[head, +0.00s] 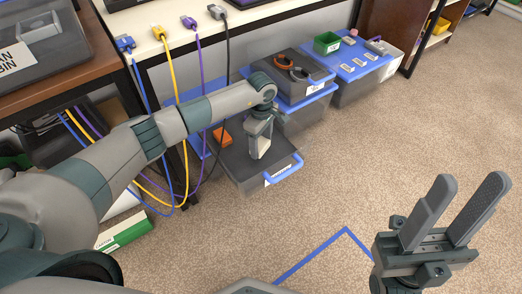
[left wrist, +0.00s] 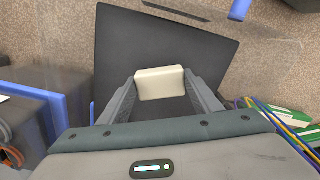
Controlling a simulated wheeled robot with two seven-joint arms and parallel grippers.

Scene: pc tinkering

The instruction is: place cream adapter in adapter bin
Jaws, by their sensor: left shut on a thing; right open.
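My left gripper (head: 260,134) is shut on the cream adapter (head: 260,148). In the left wrist view the cream adapter (left wrist: 160,84) is a pale block pinched between the two fingers. It is over a dark grey bin (head: 236,178) with a blue handle, on the floor beside the desk; the wrist view shows the dark surface (left wrist: 160,38) behind it. The bin's label is too small to read, so I cannot tell whether it is the adapter bin. An orange item (head: 222,136) shows at the bin's far left. My right gripper (head: 444,214) is open and empty over the carpet.
Another dark box (head: 305,92) with blue trim holds orange and dark items, behind my left gripper. Blue, yellow, purple and black cables hang from the desk (head: 150,44). Carpet at the right is clear.

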